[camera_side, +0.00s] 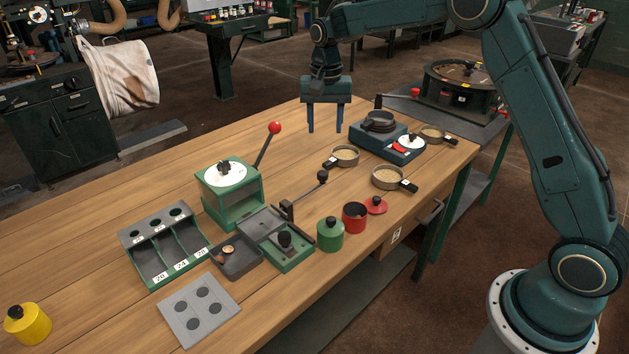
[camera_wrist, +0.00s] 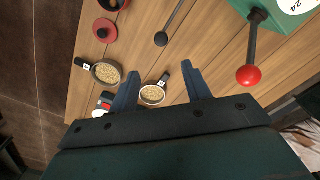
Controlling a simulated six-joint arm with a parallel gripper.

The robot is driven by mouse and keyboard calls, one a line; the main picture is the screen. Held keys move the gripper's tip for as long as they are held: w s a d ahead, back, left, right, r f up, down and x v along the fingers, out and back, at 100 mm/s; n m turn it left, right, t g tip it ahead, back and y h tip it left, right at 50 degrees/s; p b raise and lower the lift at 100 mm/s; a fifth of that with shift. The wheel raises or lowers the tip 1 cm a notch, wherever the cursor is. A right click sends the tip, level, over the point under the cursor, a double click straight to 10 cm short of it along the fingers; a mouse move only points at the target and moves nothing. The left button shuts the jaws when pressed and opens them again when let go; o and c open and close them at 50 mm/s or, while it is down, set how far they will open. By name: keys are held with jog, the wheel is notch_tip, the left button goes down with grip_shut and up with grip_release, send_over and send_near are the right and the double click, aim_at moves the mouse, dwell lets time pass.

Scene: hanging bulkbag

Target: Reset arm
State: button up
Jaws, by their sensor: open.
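My gripper (camera_side: 325,118) hangs over the far right part of the wooden table (camera_side: 110,212), its two blue fingers pointing down and spread apart. It is open with nothing between the fingers in the side view. In the wrist view my gripper (camera_wrist: 158,84) also shows open, with a pan of grain (camera_wrist: 153,95) seen beyond the fingers, below them. The fingers appear to be above the tabletop and touch nothing that I can see.
Near the gripper are a blue scale (camera_side: 385,137) and several pans of grain (camera_side: 390,178). A green press (camera_side: 232,200) with a red-knobbed lever (camera_side: 275,128) rises mid-table. A red pot (camera_side: 354,217) and green pot (camera_side: 330,234) stand by the front edge. A yellow weight (camera_side: 28,324) sits at left.

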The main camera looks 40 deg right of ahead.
jog(key=shift+r, duration=0.4)
jog(key=shift+r, duration=0.1)
jog(key=s+a+r+n+t, duration=0.3)
jog(key=s+r+n, duration=0.1)
jog(key=s+r, duration=1.05)
jog(key=s+f+n+t, duration=0.1)
jog(key=s+f+n, duration=0.1)
jog(key=s, duration=0.9)
jog(key=s+a+f+n+t, duration=0.1)
jog(key=s+f+n, duration=0.1)
jog(key=s, duration=0.9)
jog(key=shift+a+f+n+t, duration=0.25)
jog(key=shift+n+t, duration=0.05)
jog(key=shift+n, duration=0.2)
